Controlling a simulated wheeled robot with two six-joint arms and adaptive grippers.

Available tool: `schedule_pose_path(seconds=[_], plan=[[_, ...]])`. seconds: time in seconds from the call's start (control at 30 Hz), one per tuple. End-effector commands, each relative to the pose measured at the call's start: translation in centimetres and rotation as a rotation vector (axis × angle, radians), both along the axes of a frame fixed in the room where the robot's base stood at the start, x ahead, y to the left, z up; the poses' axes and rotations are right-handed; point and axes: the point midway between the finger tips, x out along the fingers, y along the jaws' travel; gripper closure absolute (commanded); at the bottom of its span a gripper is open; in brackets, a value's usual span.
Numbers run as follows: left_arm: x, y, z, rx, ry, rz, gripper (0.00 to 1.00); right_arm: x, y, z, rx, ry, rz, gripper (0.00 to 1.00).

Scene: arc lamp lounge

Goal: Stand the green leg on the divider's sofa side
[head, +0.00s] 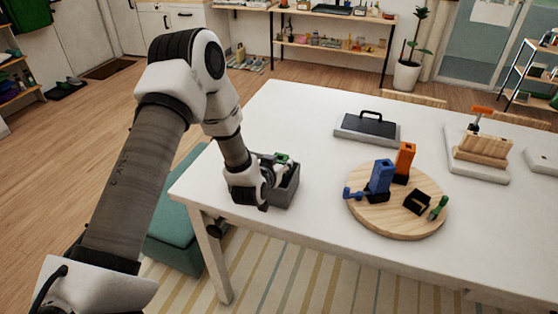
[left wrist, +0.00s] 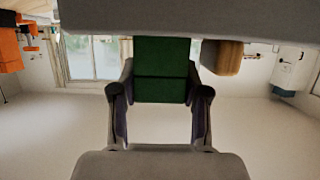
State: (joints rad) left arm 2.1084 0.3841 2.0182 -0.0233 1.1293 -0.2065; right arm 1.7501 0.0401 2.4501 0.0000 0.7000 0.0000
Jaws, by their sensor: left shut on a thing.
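The green leg (left wrist: 160,72) is between the two fingers of my left gripper (left wrist: 160,100), which is shut on it. In the head view a little of the green leg (head: 282,158) shows at the rim of a grey box (head: 286,189) near the table's left end. My left gripper (head: 274,166) is at that box, tilted, and hides part of it. The inside of the box, any divider in it and the leg's lower end are hidden, so I cannot tell what the leg touches. My right gripper is not in view.
A round wooden board (head: 393,227) holds blue, orange, black and green parts. A dark case (head: 368,128) lies behind it, and a wooden piece (head: 484,150) on a white base stands at right. A teal seat (head: 178,231) is below the table's left edge. The white table (head: 275,115) is clear behind the box.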

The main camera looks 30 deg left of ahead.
Motion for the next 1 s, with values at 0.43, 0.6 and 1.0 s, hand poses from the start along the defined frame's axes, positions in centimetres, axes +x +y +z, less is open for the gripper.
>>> schedule_pose_path(seconds=[0.43, 0.6, 1.0], plan=[[0.0, 0.0, -0.4, 0.000, -0.002, 0.000, 0.44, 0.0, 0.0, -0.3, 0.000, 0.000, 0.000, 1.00], [0.0, 0.0, -0.4, 0.000, -0.002, 0.000, 0.44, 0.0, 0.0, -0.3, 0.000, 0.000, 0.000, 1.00], [-4.4, -1.1, 1.5, -0.004, -0.001, 0.001, 0.44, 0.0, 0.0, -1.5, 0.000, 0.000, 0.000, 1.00]])
